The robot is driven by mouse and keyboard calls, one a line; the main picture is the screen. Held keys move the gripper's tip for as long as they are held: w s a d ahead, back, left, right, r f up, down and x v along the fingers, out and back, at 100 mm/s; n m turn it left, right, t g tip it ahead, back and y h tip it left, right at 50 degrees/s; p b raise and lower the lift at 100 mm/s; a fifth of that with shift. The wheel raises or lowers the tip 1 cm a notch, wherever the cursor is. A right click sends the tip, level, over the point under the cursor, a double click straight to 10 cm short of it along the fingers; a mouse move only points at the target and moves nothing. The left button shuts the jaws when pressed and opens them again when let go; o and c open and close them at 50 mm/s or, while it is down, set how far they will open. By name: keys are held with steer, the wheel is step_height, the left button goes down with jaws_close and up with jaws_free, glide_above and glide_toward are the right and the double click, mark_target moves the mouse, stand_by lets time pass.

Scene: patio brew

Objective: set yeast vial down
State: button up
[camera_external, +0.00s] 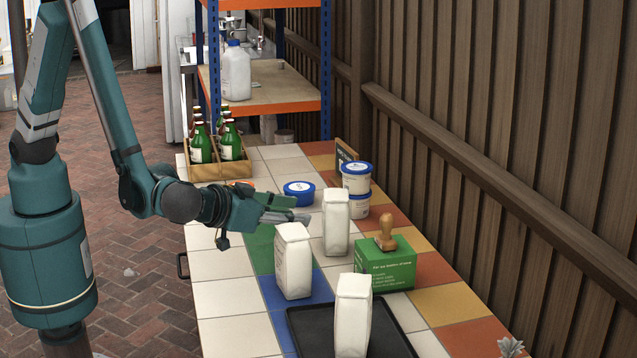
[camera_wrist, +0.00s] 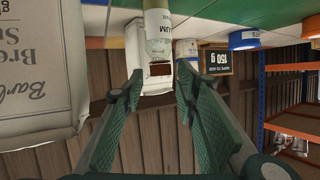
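In the wrist view, which shows the scene upside down, a small pale yellowish vial (camera_wrist: 158,32) with a white label and brown cap appears between my fingertips. It looks upright; its lower end is at the frame's edge, so I cannot tell whether it rests on the table. My gripper (camera_wrist: 159,72) is open, with a visible gap between the fingertips and the cap on both sides. In the external view my gripper (camera_external: 290,211) reaches over the tiled table (camera_external: 222,295), behind a white bag (camera_external: 293,262). The vial cannot be made out there.
More white bags stand close by (camera_external: 336,222) and on a black tray (camera_external: 397,340). A green box (camera_external: 387,265) bears a wooden stamp (camera_external: 386,232). Blue-lidded tubs (camera_external: 356,178) and a bottle crate (camera_external: 220,171) stand farther back.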

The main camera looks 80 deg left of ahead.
steer(key=p+v, duration=0.1)
steer(key=v, duration=0.8)
steer(key=shift+w+a, duration=0.1)
steer(key=shift+a, duration=0.05)
stand_by(0.6)
steer(key=a+r+m+g+h, duration=0.15)
steer(key=a+r, duration=0.25)
steer(key=a, duration=0.8)
steer(key=a+r+m+g+h, duration=0.1)
steer(key=a+r+g, duration=0.3)
steer(key=a, duration=0.8)
steer(key=s+a+r+m+h, duration=0.1)
steer(key=s+a+r+h, duration=0.1)
steer(key=s+a, duration=0.6)
steer(key=s+a+r+h, duration=0.1)
steer(key=s+a+r, duration=0.3)
steer(key=s+a, duration=0.4)
steer(key=shift+s+a+r+m+h, duration=0.35)
steer(key=shift+s+a, duration=0.05)
steer(key=shift+s, duration=0.3)
steer(key=shift+t, duration=0.25)
